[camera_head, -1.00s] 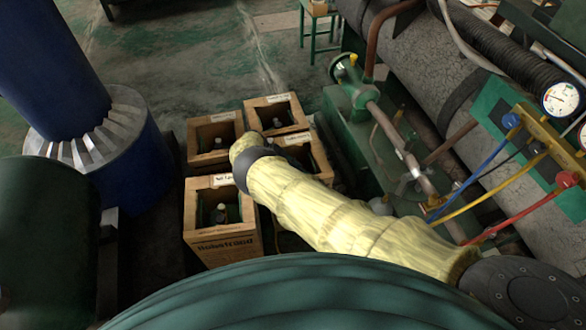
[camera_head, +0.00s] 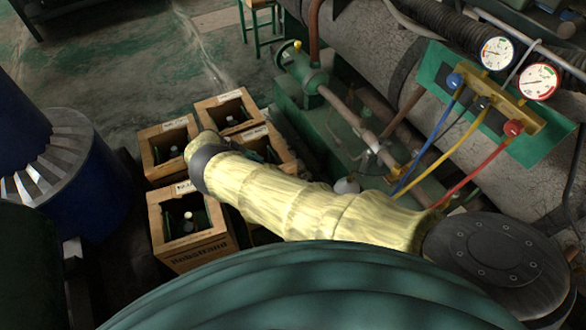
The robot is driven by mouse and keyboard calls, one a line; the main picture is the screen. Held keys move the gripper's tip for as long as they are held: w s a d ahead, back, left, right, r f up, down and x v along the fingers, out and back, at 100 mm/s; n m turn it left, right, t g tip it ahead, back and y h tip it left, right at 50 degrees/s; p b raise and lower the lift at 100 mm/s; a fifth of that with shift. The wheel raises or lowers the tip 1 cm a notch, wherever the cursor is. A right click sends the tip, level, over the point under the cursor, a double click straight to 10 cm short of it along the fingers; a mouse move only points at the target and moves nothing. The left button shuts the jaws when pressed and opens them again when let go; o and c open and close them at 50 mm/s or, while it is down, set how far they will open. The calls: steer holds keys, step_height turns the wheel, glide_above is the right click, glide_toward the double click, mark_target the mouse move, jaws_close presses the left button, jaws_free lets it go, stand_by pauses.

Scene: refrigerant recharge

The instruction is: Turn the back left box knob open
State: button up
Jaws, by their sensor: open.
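Several open-topped wooden boxes stand in a cluster on the floor at left of centre. The back left box (camera_head: 153,178) holds a dark cylinder whose top (camera_head: 174,151) shows small and unclear. I cannot tell how its knob is turned. My yellow-sleeved arm reaches in from the lower right, and its rounded end appears just right of this box. The front left box (camera_head: 200,250) holds a dark cylinder with a pale top (camera_head: 188,220). The back right box (camera_head: 228,100) is clear of the arm; the front right box (camera_head: 280,143) is partly hidden by it.
A green gauge panel (camera_head: 432,70) with blue, yellow and red hoses stands at right. Green machinery with a pipe (camera_head: 345,115) and a large grey tank (camera_head: 365,50) lie right of the boxes. A blue cylinder (camera_head: 95,185) stands left. Floor behind the boxes is clear.

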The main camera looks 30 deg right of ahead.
steer(key=shift+w+d+f+m+g+y+b, duration=0.15)
steer(key=shift+m+g+y+b, duration=0.55)
steer(key=shift+b, duration=1.5)
steer(key=shift+w+d+m+g+y+b, duration=0.1)
steer(key=shift+m+g+y+b, duration=0.2)
steer(key=shift+m+b, duration=1.35)
steer(key=shift+w+d+f+m+g+y+b, duration=0.15)
steer(key=shift+m+g+y+b, duration=0.3)
steer(key=shift+b, duration=2.3)
